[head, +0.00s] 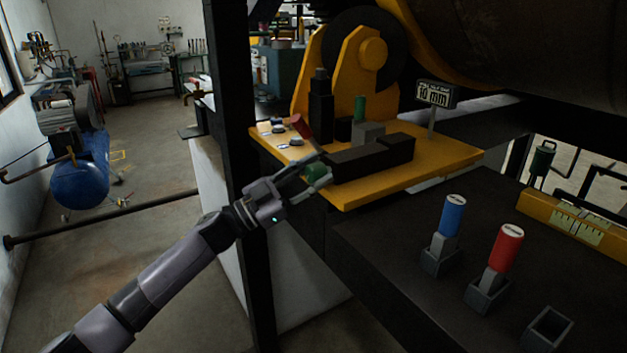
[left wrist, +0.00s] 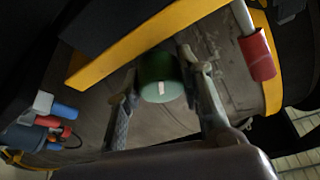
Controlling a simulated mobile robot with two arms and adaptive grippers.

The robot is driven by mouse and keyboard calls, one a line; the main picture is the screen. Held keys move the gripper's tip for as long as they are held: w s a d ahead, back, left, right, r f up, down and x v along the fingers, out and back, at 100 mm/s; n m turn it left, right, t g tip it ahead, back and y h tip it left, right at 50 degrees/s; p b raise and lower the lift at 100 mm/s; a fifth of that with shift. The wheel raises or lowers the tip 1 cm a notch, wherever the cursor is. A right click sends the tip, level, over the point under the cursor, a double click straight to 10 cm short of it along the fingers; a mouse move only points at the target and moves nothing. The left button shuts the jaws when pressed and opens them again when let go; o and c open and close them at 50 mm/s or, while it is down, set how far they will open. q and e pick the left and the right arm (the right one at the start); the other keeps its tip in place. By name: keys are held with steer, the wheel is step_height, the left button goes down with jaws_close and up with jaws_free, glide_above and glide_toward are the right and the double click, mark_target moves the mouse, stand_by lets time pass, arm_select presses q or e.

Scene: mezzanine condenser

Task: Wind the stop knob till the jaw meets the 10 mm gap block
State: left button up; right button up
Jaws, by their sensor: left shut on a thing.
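The stop knob (head: 315,173) is a green cylinder at the front left edge of the yellow plate (head: 405,183). In the left wrist view the knob (left wrist: 160,79) shows a white mark on its end face, between the two fingers. My left gripper (head: 303,181) is shut on it. A green handle (head: 360,108), apparently the 10 mm gap block's, stands upright behind a grey block (head: 368,132) that may be the jaw. Whether jaw and gap block touch is hidden. A sign (head: 436,94) reads 10 mm. My right gripper is not in view.
A blue-handled block (head: 452,215) and a red-handled block (head: 506,248) stand in holders on the dark bench; another holder (head: 548,332) is empty. A red-handled item (head: 299,125) is at the plate's left. A dark post (head: 238,110) rises close to my left arm.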

arm_select(q)
steer(key=shift+m+g, duration=0.4)
steer(key=shift+m, duration=0.5)
steer(key=shift+b, duration=0.3)
steer(key=o, duration=1.2)
steer(key=shift+c, duration=0.2)
steer(key=shift+a, duration=0.1)
steer(key=v, duration=1.2)
steer(key=shift+w, duration=0.1)
